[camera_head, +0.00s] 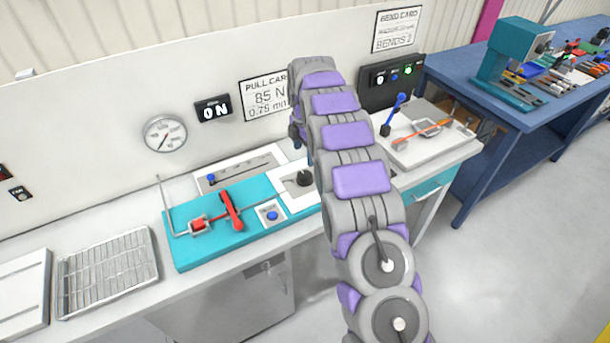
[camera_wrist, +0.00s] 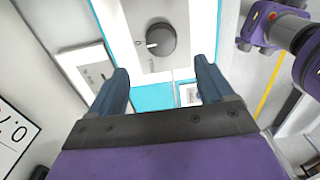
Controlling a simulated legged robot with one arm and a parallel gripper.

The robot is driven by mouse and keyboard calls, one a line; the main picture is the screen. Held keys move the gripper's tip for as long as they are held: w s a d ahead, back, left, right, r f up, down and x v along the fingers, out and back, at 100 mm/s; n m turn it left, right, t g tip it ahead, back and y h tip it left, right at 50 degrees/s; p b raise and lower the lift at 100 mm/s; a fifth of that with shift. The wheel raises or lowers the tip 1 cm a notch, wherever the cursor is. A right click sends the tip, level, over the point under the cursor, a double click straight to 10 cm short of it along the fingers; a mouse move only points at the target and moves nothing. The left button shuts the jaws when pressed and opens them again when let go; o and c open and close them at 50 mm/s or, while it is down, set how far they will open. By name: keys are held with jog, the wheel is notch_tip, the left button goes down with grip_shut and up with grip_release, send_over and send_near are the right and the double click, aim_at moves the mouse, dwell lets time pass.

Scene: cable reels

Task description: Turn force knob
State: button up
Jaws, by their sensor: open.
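The force knob (camera_wrist: 160,39) is a dark round knob with a white pointer mark, on a pale plate in the wrist view. It also shows in the head view as a small black knob (camera_head: 304,179) on the white plate of the teal fixture, close to my arm. My gripper (camera_wrist: 162,72) is open. Its two dark blue fingers point toward the knob, one on each side of it in the picture, with nothing between them. I cannot tell the exact gap to the knob. In the head view my arm hides most of the gripper.
The teal fixture (camera_head: 185,248) carries a red lever (camera_head: 231,210) and a blue button (camera_head: 272,215). A display (camera_head: 214,110) reads 0 N beside a round gauge (camera_head: 165,134). A pull card (camera_head: 267,97) shows 85 N. A wire rack (camera_head: 107,272) lies at left.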

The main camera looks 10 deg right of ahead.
aim_at(304, 175)
notch_tip(304, 175, down, 10)
jog(key=shift+s+f+b, duration=0.1)
jog(key=shift+f+b, duration=0.05)
jog(key=shift+b, duration=0.8)
jog(key=shift+c, duration=0.3)
jog(key=c, duration=1)
